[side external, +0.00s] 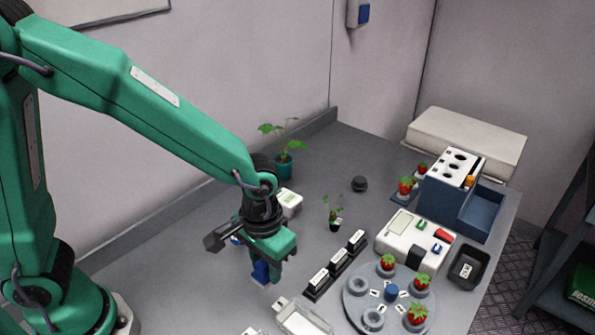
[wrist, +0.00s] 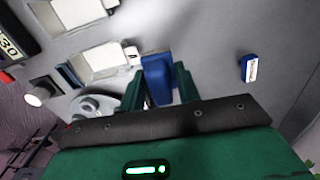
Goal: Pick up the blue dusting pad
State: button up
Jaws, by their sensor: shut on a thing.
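The blue dusting pad (side external: 261,271) is a small dark blue block between the fingers of my gripper (side external: 268,266), left of the middle in the side view. In the wrist view the pad (wrist: 158,82) stands between the two green fingers of my gripper (wrist: 160,90), which are shut on it. The fingers hide part of its sides. I cannot tell for sure whether its lower end is clear of the grey table.
A round rack (side external: 350,296) with strawberries stands at the front right, near a white device (side external: 393,236) and a blue box rack (side external: 437,199). A black strip of white labelled blocks (side external: 318,288) lies right of my gripper. Potted plants (side external: 284,165) stand behind.

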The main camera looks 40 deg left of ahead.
jog(key=s+d+r, duration=0.3)
jog(key=s, duration=0.2)
jog(key=shift+d+r, duration=0.3)
jog(key=shift+r, duration=0.05)
jog(key=shift+w, duration=0.1)
